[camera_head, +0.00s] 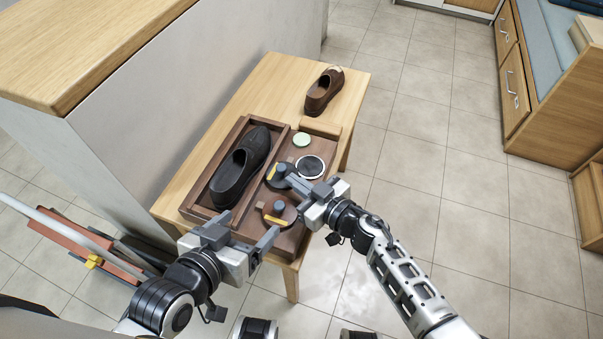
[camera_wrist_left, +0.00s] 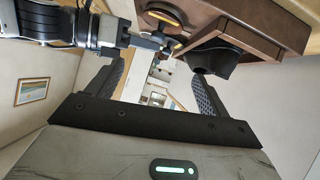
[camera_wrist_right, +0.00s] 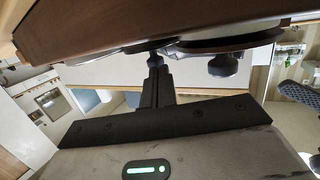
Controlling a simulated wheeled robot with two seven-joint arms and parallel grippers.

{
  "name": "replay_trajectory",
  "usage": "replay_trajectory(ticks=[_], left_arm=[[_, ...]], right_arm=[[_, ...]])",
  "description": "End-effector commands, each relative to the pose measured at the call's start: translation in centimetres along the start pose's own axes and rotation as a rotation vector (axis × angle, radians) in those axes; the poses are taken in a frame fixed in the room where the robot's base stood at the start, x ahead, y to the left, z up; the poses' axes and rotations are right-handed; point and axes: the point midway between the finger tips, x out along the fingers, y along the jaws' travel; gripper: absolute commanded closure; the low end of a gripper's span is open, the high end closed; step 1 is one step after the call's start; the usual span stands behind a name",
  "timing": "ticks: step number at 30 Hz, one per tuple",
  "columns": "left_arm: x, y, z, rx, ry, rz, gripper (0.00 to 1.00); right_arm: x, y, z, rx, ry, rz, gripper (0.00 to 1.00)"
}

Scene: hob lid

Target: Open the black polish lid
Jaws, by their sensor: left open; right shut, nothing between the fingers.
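The head view shows two dark round lids with grey knobs and yellow marks. One is the farther lid (camera_head: 272,184); the other is the nearer lid (camera_head: 271,206). An uncovered tin (camera_head: 310,167) with a pale rim and black inside is beside the farther lid. I cannot tell which lid the task means. My right gripper (camera_head: 290,179) is shut and empty, its fingertips at the farther lid's knob; whether they touch is unclear. In the right wrist view its fingers (camera_wrist_right: 155,72) are together. My left gripper (camera_head: 251,227) is open and empty, left of the nearer lid.
A wooden tray (camera_head: 238,124) holds a black shoe (camera_head: 241,166) left of the lids. A brown shoe (camera_head: 323,91) stands at the far end of the wooden table (camera_head: 283,79). A grey-sided partition (camera_head: 180,90) rises left of the table.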

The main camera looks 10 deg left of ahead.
Motion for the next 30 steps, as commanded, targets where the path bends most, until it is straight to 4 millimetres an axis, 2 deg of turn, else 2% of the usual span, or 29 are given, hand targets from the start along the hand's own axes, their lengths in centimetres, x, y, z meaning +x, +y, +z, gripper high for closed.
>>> replay_trajectory(ticks=[1,3,7,13,18,25,28,30], left_arm=[[-0.5,0.2,-0.9,-0.004,-0.004,0.000,0.20],[-0.9,0.3,-1.4,-0.009,-0.010,0.001,0.20],[-0.8,0.2,-0.7,-0.015,-0.031,-0.003,0.20],[-0.7,-0.1,-0.9,0.001,-0.036,-0.014,0.20],[-0.6,-0.2,-1.2,0.006,-0.031,-0.016,0.20],[-0.6,-0.2,-1.3,0.008,-0.030,-0.017,0.20],[-0.7,-0.2,-1.4,0.009,-0.032,-0.017,0.20],[-0.8,-0.1,-1.5,0.011,-0.034,-0.018,0.20]], right_arm=[[-1.1,0.0,-0.5,0.001,-0.004,0.000,1.00],[-2.4,0.0,-0.7,0.001,-0.003,-0.004,1.00],[-5.6,-0.3,-0.3,-0.001,-0.004,-0.004,1.00],[-9.5,-0.7,-0.2,-0.001,-0.002,-0.004,1.00],[-11.3,-0.8,-0.2,-0.002,-0.001,-0.003,1.00],[-11.9,-0.8,-0.5,0.003,0.009,0.019,1.00],[-12.8,0.2,-2.1,0.025,0.036,0.139,1.00],[-14.3,1.4,-3.4,0.059,0.035,0.284,1.00]])
